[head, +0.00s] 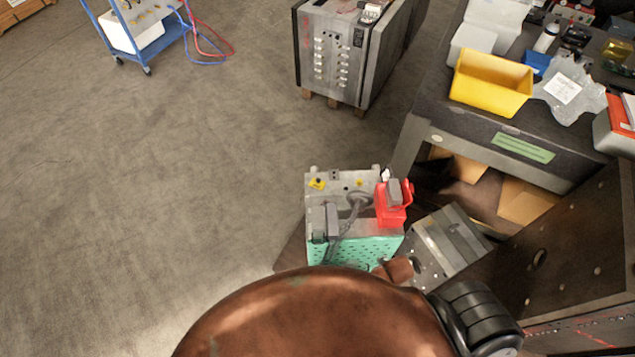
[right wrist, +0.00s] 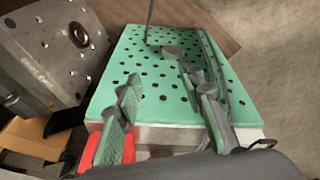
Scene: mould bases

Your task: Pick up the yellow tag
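A small yellow piece (head: 317,184), which may be the yellow tag, lies at the back left corner of the grey mould base (head: 330,210) in the head view. A smaller yellow spot shows on the same block, further right. They are too small to tell apart surely. The block has a teal perforated side (head: 350,248). In the right wrist view my right gripper (right wrist: 168,95) has its two fingers apart in front of this teal face (right wrist: 115,65), with nothing seen between them. No yellow tag shows there. In the head view I cannot make out either gripper.
A red holder (head: 391,207) with a grey piece sits on the block's right side. A second grey block (head: 445,245) leans beside it. A bench with a yellow bin (head: 491,82) stands at right. A large grey machine (head: 335,55) stands behind.

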